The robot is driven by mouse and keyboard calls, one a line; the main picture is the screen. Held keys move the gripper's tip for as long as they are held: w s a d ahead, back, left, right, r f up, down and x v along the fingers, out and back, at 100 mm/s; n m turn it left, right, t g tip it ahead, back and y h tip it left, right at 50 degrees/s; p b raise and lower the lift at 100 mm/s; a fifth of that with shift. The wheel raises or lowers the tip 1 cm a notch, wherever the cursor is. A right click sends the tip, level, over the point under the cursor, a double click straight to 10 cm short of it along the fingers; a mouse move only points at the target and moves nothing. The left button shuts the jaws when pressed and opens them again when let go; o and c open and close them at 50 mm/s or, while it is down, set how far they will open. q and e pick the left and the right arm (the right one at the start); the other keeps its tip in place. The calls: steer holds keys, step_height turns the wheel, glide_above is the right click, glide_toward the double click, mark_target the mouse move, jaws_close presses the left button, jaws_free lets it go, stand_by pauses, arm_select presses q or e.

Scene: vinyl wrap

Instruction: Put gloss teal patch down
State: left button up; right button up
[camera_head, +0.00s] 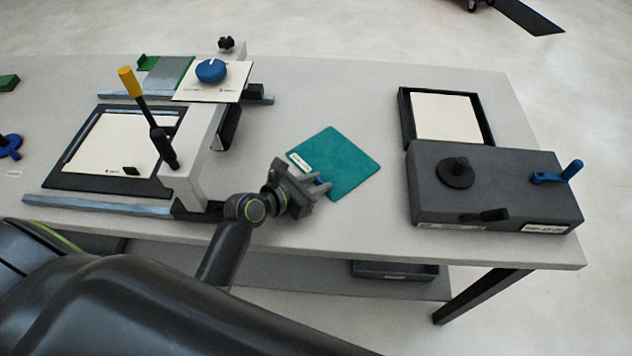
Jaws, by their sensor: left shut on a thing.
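The teal patch (343,161) is a flat square with a small white label on its left edge. It is in the middle of the head view, over a bare part of the grey table (365,215). My left gripper (322,186) is shut on the patch at its near left edge. I cannot tell whether the patch touches the table or is held just above it. My right gripper is not in view.
A dark box with knobs (490,205) and a black tray with a cream sheet (446,116) stand on the right. A press-like frame with a yellow-tipped lever (131,84) stands on the left. A blue knob (211,71) sits on a pale plate behind it. The table between is clear.

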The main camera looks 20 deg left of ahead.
arm_select(q)
steer(key=shift+f, duration=0.1)
steer(key=o, duration=0.9)
steer(key=shift+o, duration=0.2)
